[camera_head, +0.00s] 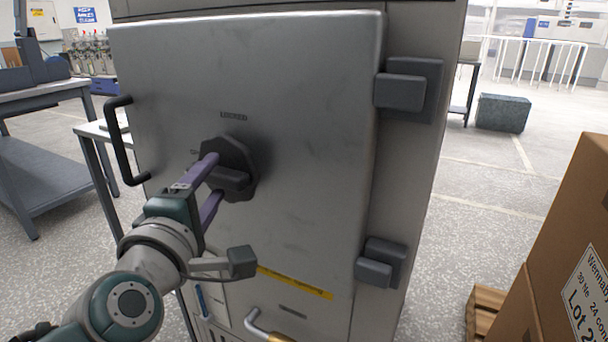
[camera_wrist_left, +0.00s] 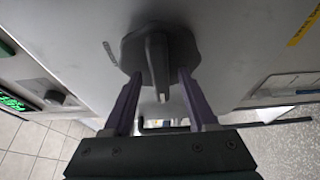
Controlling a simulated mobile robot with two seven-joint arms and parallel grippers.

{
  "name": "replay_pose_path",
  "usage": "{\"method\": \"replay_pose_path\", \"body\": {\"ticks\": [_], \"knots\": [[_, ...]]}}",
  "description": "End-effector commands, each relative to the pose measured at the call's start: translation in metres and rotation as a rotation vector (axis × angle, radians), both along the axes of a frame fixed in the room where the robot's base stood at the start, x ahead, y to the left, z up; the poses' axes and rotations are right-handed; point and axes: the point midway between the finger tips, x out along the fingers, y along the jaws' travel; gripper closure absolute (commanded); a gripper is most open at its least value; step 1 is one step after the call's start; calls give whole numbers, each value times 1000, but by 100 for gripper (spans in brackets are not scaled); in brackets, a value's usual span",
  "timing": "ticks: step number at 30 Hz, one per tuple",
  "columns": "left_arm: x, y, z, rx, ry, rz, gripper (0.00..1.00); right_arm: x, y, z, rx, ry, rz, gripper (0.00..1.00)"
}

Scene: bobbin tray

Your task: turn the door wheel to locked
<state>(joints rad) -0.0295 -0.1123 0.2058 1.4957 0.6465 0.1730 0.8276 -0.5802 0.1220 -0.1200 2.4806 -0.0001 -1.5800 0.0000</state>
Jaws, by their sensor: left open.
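The door wheel (camera_head: 241,158) is a dark, many-sided knob with a raised grip bar (camera_head: 230,180) on the grey metal door (camera_head: 310,130). The bar lies roughly sideways in the head view. The word LOCKED (camera_head: 233,116) is printed above the wheel; a mark left of the wheel is mostly hidden. My left gripper (camera_head: 213,179) is open, its purple fingers at the wheel, one above and one below the bar. In the left wrist view the wheel's bar (camera_wrist_left: 158,62) lies between the spread fingers (camera_wrist_left: 160,92); I cannot tell whether they touch it. My right gripper is out of view.
A black door handle (camera_head: 118,140) stands out at the door's left edge. Hinge blocks (camera_head: 400,92) are on the right side. Another handle (camera_head: 265,330) is low on the cabinet. Cardboard boxes (camera_head: 565,240) stand at the right, a table (camera_head: 50,93) at the left.

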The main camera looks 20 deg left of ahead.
Motion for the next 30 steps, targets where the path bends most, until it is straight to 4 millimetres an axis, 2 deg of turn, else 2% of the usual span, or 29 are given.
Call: {"method": "replay_pose_path", "body": {"ticks": [4,19,30], "knots": [[0,0,0,1,0,0,44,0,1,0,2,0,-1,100],[0,0,0,1,0,0,100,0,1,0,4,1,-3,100],[0,0,0,3,0,0,100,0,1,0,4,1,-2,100]]}}
